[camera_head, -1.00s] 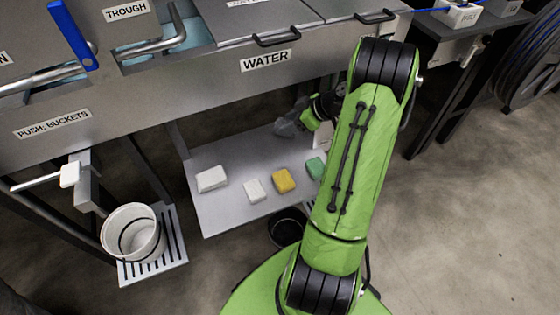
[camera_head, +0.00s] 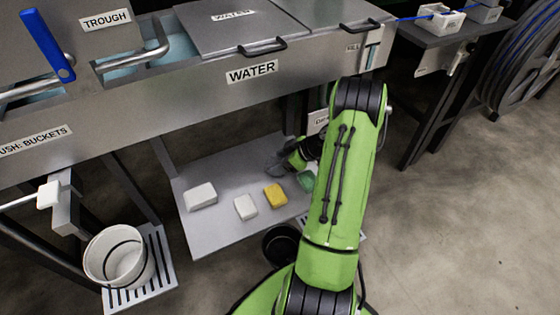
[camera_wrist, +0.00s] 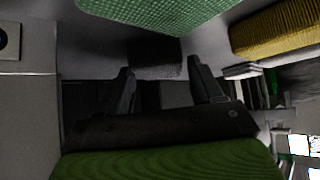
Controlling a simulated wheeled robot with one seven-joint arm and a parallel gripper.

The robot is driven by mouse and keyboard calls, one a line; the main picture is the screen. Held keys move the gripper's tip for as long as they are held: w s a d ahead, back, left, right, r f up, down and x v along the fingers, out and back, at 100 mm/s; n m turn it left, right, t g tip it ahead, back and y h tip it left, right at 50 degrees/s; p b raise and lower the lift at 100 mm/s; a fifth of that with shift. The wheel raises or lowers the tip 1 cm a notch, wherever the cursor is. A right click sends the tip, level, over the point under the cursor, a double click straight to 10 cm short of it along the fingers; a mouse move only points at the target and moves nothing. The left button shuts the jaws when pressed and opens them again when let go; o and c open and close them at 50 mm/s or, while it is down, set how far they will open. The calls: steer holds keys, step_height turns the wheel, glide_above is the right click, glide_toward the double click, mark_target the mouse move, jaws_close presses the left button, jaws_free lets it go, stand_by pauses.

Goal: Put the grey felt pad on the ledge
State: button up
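In the wrist view a dark grey, rough-faced block (camera_wrist: 154,52), which looks like the grey felt pad, lies just beyond my gripper's fingertips. My gripper (camera_wrist: 160,72) is open, with its two fingers apart and the space between them empty. In the head view my gripper (camera_head: 277,162) is low at the back right of the shelf, partly behind my arm. A grey shape shows there, but I cannot tell pad from fingers. Which surface is the ledge is not clear from the frames.
A low grey shelf (camera_head: 222,226) holds a white block (camera_head: 201,196), a smaller white block (camera_head: 245,207), a yellow sponge (camera_head: 275,196) and a green pad (camera_head: 306,181). The steel water trough (camera_head: 180,112) overhangs it. A white bucket (camera_head: 117,257) stands left.

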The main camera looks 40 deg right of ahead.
steer(key=p+v, duration=0.3)
steer(key=v, duration=0.9)
steer(key=shift+w+r, duration=0.1)
steer(key=w+a+r+m+g+h, duration=0.1)
steer(key=w+a+r+g, duration=0.25)
steer(key=a+r, duration=1.05)
steer(key=s+a+r+m+t+h, duration=0.1)
steer(key=s+a+r+m+h, duration=0.2)
steer(key=s+a, duration=1.2)
step_height(320, 180, up, 2)
steer(key=shift+s+a+r+m, duration=0.1)
steer(key=shift+s+a+m, duration=0.15)
steer(key=shift+m, duration=0.65)
